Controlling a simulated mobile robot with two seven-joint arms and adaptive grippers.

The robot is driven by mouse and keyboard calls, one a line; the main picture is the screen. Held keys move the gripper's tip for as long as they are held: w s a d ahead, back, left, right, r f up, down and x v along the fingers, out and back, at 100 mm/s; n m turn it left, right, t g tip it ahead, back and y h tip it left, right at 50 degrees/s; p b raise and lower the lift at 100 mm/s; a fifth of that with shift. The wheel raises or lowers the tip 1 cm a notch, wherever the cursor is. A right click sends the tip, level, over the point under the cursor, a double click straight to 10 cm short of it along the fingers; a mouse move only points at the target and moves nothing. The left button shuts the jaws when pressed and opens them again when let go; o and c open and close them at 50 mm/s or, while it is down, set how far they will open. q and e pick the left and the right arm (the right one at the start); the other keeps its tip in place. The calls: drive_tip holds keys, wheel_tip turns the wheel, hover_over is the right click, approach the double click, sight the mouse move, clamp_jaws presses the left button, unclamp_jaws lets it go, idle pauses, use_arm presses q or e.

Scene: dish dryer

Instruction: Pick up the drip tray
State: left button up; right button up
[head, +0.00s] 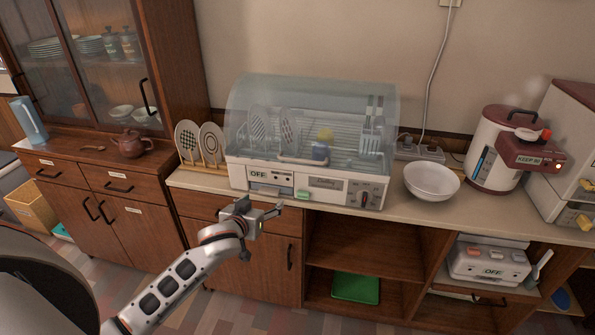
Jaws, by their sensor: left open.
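The dish dryer (250,177) stands on the counter with its clear domed lid down over plates and other dishes. A green flat tray or board (356,288) lies on the low shelf beneath. My left gripper (266,214) is open and empty, in front of the counter edge, just below and in front of the dryer's lower left. My right gripper is not in view.
A plate rack (202,164) stands left of the dryer. A white bowl (432,181) and a red-and-white water boiler (498,150) stand to its right. A brown teapot (130,144) sits on the left cabinet. The counter's front edge is narrow before the dryer.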

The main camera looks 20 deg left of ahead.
sight(268, 193)
use_arm(q)
drive_tip(key=shift+y, duration=0.3)
drive_tip(key=shift+a+x, duration=0.15)
drive_tip(key=shift+x, duration=1.25)
drive_tip(key=shift+a+x, duration=0.2)
drive_tip(key=shift+x, duration=1.2)
drive_tip(key=shift+a+x, duration=0.15)
drive_tip(key=shift+x, duration=1.25)
drive_tip(key=shift+s, duration=0.2)
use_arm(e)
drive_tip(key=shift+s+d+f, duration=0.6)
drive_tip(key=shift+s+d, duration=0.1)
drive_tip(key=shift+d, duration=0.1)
use_arm(q)
drive_tip(key=shift+c, duration=0.4)
drive_tip(key=c, duration=1.3)
